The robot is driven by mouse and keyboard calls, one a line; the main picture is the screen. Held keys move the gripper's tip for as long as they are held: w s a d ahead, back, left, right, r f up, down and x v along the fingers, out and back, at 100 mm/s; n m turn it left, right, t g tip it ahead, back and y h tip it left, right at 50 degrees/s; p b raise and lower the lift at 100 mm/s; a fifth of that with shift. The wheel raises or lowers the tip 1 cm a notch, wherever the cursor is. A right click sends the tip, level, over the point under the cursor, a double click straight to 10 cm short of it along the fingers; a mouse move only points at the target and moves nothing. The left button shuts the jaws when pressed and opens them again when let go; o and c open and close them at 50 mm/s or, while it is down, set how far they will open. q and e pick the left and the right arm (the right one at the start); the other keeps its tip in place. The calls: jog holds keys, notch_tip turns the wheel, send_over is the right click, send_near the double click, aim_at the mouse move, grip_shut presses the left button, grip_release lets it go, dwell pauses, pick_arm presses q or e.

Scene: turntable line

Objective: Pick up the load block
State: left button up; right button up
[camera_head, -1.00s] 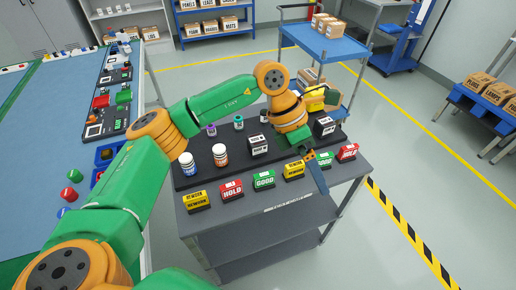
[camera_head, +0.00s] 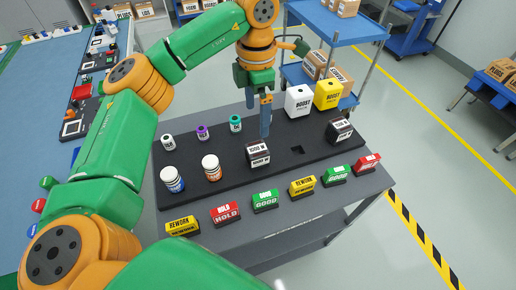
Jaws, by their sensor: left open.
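Two black-and-white blocks stand on the black board (camera_head: 215,203): one near its middle (camera_head: 258,154), one near its right end (camera_head: 339,131). Their print is too small to read surely, so I cannot tell which is the load block. My left gripper (camera_head: 258,120) points down just behind and above the middle block, open, with nothing between its fingers. It appears apart from the block. My right gripper is out of view.
An empty square recess (camera_head: 297,150) lies between the blocks. White (camera_head: 298,101) and yellow (camera_head: 327,95) boxes stand behind. Bottles (camera_head: 211,167) and small vials (camera_head: 202,132) stand to the left. Coloured signs (camera_head: 265,201) line the grey cart's front edge.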

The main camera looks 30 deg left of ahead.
pick_arm(q)
jog(key=b, duration=0.5)
send_over(257, 148)
notch_tip(257, 148, down, 6)
jog(key=shift+f, duration=0.15)
jog(key=shift+w+f, duration=0.1)
jog(key=shift+f, duration=0.25)
jog(key=f, duration=0.1)
jog(key=f+p, duration=0.1)
jog(key=f, duration=0.1)
jog(key=f+p, duration=0.1)
jog(key=f, duration=0.1)
jog(key=shift+s+f, duration=0.25)
jog(key=shift+f, duration=0.3)
jog(key=shift+w, duration=0.1)
grip_shut()
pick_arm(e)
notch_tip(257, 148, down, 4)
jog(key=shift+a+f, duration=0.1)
